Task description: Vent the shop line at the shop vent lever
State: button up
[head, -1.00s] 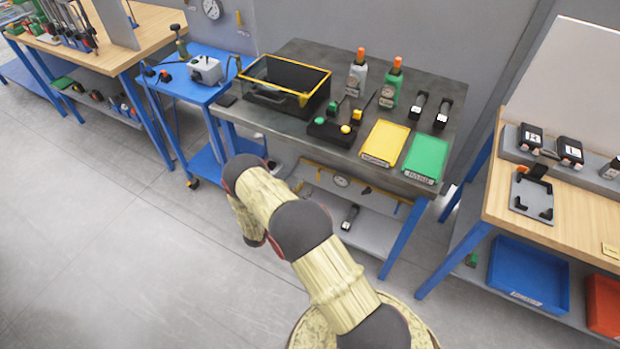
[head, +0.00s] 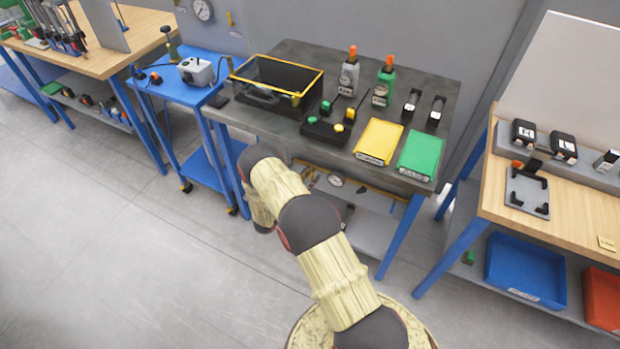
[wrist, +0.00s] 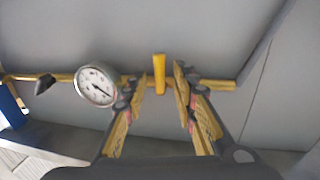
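In the wrist view a short yellow lever (wrist: 159,74) stands upright on a horizontal yellow pipe (wrist: 218,85) against a grey surface. A round white gauge (wrist: 97,86) sits on the pipe left of it. My gripper (wrist: 161,76) is open, one finger on each side of the lever, with gaps showing on both sides; depth and contact are unclear. I cannot read a label on the lever.
The dark table (head: 325,80) bears a black crate (head: 277,86), bottles and trays. A blue cart (head: 170,83) stands left; a wooden bench (head: 560,200) stands right. Another wall gauge (head: 202,10) is upper left. The floor in front is clear.

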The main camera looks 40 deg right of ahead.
jog(key=shift+c, duration=1.2)
grip_shut()
